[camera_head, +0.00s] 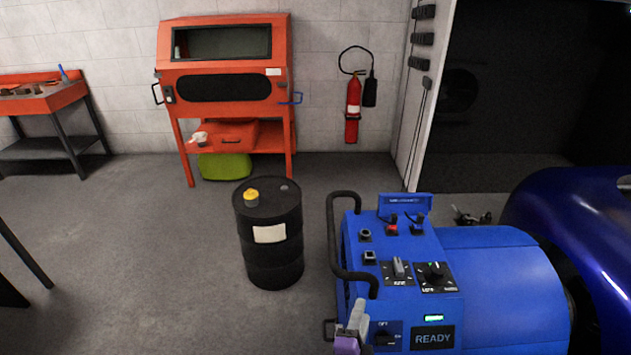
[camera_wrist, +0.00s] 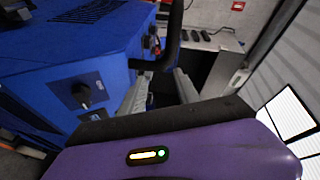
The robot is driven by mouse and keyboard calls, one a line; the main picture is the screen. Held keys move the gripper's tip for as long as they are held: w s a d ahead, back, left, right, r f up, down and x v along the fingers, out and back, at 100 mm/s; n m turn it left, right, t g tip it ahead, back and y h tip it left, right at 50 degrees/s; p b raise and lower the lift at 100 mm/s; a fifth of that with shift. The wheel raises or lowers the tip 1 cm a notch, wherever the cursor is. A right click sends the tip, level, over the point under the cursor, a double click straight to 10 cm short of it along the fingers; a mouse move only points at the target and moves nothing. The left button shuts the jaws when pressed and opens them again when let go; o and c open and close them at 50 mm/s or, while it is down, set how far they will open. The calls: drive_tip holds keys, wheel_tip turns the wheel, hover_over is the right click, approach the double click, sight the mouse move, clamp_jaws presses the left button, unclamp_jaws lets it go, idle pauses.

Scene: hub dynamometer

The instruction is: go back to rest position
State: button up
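My gripper (camera_head: 355,318) shows at the bottom of the head view, a purple body with grey fingers. It is beside the front left corner of the blue dynamometer cabinet (camera_head: 510,275), close to the rotary switch marked OFF (camera_head: 386,337). In the wrist view the two grey fingers (camera_wrist: 163,82) stand apart with a gap between them, and I see nothing held. The blue cabinet (camera_wrist: 60,45) is left of the fingers there, with a black knob (camera_wrist: 81,92) on its face. Whether the fingers touch the cabinet cannot be told.
A black tubular handle (camera_head: 332,240) runs along the cabinet's left side and shows just beyond the fingers in the wrist view (camera_wrist: 173,35). A black drum (camera_head: 272,262) stands left of it. A blue car (camera_head: 590,225) is at right.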

drive_tip(key=s+d+r+n+y+b, duration=0.1)
drive_tip(key=s+n, duration=0.5)
drive_tip(key=s, duration=0.8)
drive_tip(key=s+d+r+n+y+b, duration=0.2)
drive_tip(key=s+d+r+n, duration=0.2)
drive_tip(key=s, duration=1)
drive_tip(key=s+d+r+n+y+b, duration=0.1)
drive_tip(key=s+d+r+n+y, duration=0.1)
drive_tip(key=s+r+n, duration=0.6)
drive_tip(key=shift+s+d+g+y+b, duration=0.35)
drive_tip(key=shift+s+d, duration=0.45)
drive_tip(key=shift+s, duration=2.4)
